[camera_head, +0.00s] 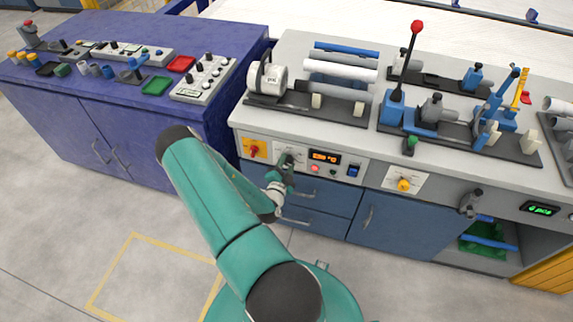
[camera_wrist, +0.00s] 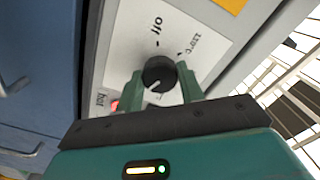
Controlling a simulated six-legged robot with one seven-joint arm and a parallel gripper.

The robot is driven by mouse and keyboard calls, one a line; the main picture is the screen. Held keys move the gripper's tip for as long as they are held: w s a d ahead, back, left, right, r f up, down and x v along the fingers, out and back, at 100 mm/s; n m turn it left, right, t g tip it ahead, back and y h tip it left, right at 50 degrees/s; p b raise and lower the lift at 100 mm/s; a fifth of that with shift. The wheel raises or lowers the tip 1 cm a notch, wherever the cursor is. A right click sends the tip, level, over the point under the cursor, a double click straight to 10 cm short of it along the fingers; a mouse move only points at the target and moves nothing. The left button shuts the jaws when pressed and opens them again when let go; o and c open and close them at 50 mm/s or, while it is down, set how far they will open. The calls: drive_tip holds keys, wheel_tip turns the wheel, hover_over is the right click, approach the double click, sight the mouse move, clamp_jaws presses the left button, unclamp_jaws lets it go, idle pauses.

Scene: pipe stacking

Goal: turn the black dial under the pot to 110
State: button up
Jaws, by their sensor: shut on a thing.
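The black dial (camera_wrist: 159,73) sits on a white panel plate (camera_wrist: 200,30) in the wrist view. The plate has printed marks: "off" above the dial, a temperature label at upper right and "hot" at lower left. A white pointer line on the dial points to the lower left. My gripper (camera_wrist: 161,80) is shut on the dial, one finger on each side. In the head view my gripper (camera_head: 288,164) is at the front panel and mostly hides the dial.
An orange display (camera_head: 325,157) and a blue switch (camera_head: 353,170) are right of the dial. A red knob on a yellow plate (camera_head: 254,150) is close on the left. A yellow knob (camera_head: 404,185) is farther right. Blue drawers (camera_head: 330,196) lie below.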

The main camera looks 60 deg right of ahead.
drive_tip(key=n, duration=0.9)
drive_tip(key=shift+a, duration=0.1)
drive_tip(key=n, duration=0.4)
drive_tip(key=shift+n, duration=0.3)
drive_tip(key=n, duration=0.3)
drive_tip(key=shift+n, duration=0.3)
drive_tip(key=n, duration=1.3)
drive_tip(key=shift+n, duration=2)
